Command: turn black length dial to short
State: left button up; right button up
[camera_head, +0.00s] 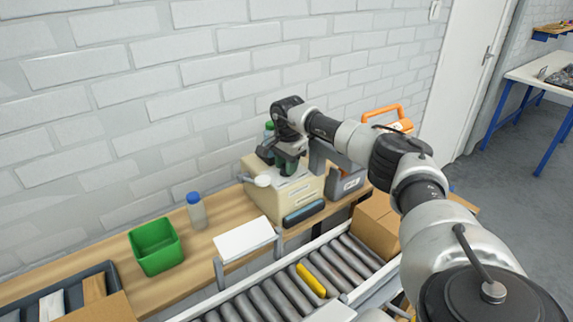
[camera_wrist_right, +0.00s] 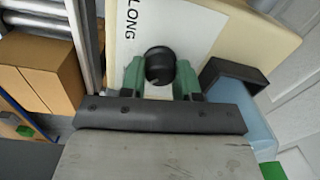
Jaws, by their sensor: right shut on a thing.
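The cream machine (camera_head: 296,196) stands on the wooden bench against the wall. In the right wrist view its white panel (camera_wrist_right: 185,25) carries the word LONG at the left, written sideways. The black length dial (camera_wrist_right: 160,66) sits at the panel's edge. My right gripper (camera_wrist_right: 160,78) has its green fingers on both sides of the dial and is shut on it. No pointer mark on the dial can be made out. In the head view the right gripper (camera_head: 287,162) is over the top of the machine, and the dial is hidden there. My left gripper is not in view.
A roller conveyor (camera_head: 262,302) with a yellow item (camera_head: 311,281) runs in front of the bench. A green bin (camera_head: 155,246), a blue-capped bottle (camera_head: 197,211) and a white pad (camera_head: 244,239) are left of the machine. A cardboard box (camera_head: 376,224) is at its right.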

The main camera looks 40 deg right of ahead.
jog(key=o, duration=0.9)
jog(key=shift+r, duration=0.1)
notch_tip(320, 180, up, 11)
jog(key=shift+s+f+b, duration=0.15)
jog(key=shift+b, duration=0.65)
